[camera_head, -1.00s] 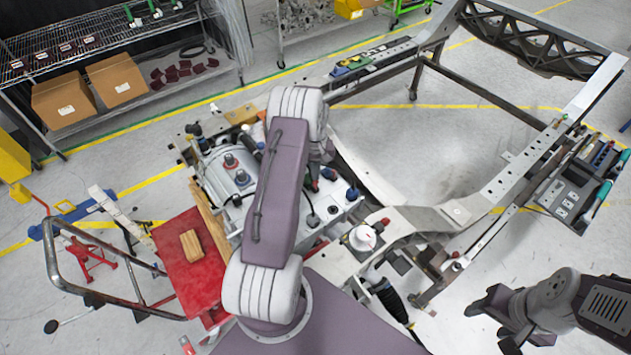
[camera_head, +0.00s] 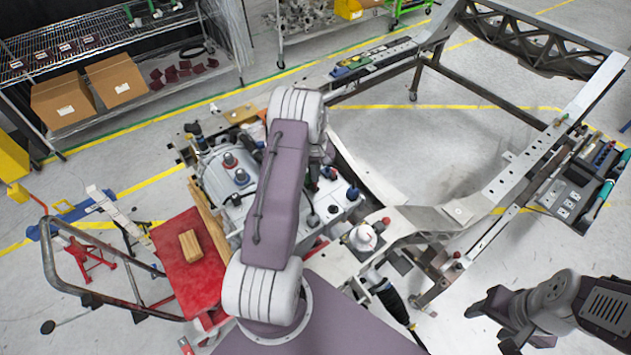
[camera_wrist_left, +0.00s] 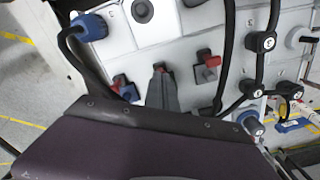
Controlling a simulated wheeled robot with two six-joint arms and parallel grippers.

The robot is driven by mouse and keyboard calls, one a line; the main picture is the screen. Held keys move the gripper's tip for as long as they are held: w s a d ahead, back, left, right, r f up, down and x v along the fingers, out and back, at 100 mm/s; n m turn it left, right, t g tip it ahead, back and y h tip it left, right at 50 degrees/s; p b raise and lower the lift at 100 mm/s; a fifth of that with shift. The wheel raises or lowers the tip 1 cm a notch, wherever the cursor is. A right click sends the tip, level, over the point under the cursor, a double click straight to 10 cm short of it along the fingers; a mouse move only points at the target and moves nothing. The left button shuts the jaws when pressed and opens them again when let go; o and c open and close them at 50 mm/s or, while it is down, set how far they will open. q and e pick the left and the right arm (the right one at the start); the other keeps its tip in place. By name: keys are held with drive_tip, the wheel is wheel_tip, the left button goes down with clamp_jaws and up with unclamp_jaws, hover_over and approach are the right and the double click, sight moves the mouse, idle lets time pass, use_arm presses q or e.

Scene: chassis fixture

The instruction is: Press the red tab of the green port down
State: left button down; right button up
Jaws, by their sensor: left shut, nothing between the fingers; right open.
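My left gripper (camera_wrist_left: 161,92) is shut and empty. In the left wrist view its dark fingers point at the grey panel, over the middle of a row of small ports. A bit of red shows right at the fingertips; contact cannot be told. A port with a red tab (camera_wrist_left: 208,60) is to the right, and a dark port with some blue (camera_wrist_left: 127,88) is to the left. I cannot make out green on any of these ports. In the head view my arm mostly hides the left gripper. My right gripper (camera_head: 488,318) is open and empty at lower right.
A blue connector (camera_wrist_left: 88,26) with a black cable stands on the panel, and black cables with round plugs (camera_wrist_left: 261,42) run down the right. In the head view a white round cap (camera_head: 363,237) and the metal frame (camera_head: 505,180) lie right of the panel.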

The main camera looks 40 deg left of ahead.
use_arm(q)
drive_tip(key=shift+f, duration=0.45)
wheel_tip(320, 180, up, 7)
drive_tip(key=p, duration=0.4)
drive_tip(key=shift+r+p, duration=0.15)
drive_tip(key=shift+p, duration=0.25)
